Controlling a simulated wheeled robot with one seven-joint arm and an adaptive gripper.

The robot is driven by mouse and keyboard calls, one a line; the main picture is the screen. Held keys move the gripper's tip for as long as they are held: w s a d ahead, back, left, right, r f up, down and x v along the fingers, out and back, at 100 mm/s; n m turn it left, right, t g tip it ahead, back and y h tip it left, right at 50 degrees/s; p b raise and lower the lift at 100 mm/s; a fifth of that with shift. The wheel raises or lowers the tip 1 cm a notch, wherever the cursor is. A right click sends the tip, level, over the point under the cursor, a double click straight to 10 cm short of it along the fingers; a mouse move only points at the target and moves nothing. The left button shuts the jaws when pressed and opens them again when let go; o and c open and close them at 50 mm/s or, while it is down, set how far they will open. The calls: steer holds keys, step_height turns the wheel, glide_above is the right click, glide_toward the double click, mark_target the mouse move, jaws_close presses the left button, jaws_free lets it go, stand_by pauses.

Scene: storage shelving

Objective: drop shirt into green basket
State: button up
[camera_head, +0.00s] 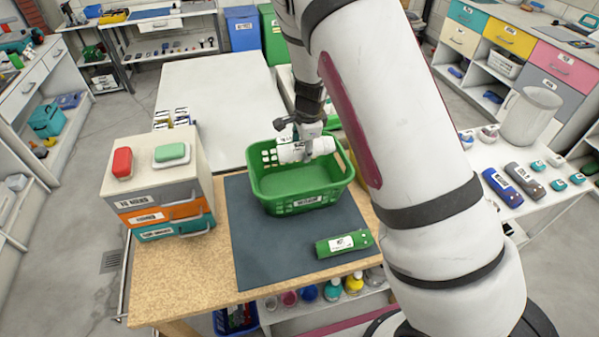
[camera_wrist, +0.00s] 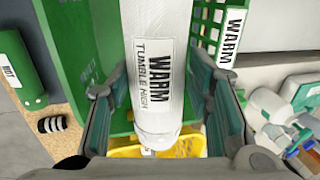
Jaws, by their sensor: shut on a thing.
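A white rolled shirt (camera_head: 291,153) is held level over the green basket (camera_head: 302,203), near its back rim. In the wrist view the shirt (camera_wrist: 160,60) is labelled "WARM TUMBLE HIGH" and lies lengthwise between the two fingers. My gripper (camera_head: 310,153) points down and is shut on it. The basket's visible floor looks empty in the head view; part of its inside is hidden by the shirt and gripper. The basket carries a "WARM" label in the wrist view (camera_wrist: 212,12). I cannot tell whether the shirt touches the basket.
The basket stands on a dark mat (camera_head: 262,255) on a wooden table. A green roll (camera_head: 343,243) lies in front of it. A drawer unit (camera_head: 160,190) with red and green items on top stands left. A white side table (camera_head: 480,160) with several rolls is right.

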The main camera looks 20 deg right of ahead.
steer(key=shift+s+b+x, duration=0.25)
steer(key=shift+x, duration=0.7)
steer(key=shift+s+b+x, duration=0.2)
steer(key=shift+b+x, duration=0.05)
steer(key=shift+x, duration=0.75)
steer(key=shift+f, duration=0.1)
steer(key=o, duration=1.3)
steer(key=v, duration=1.2)
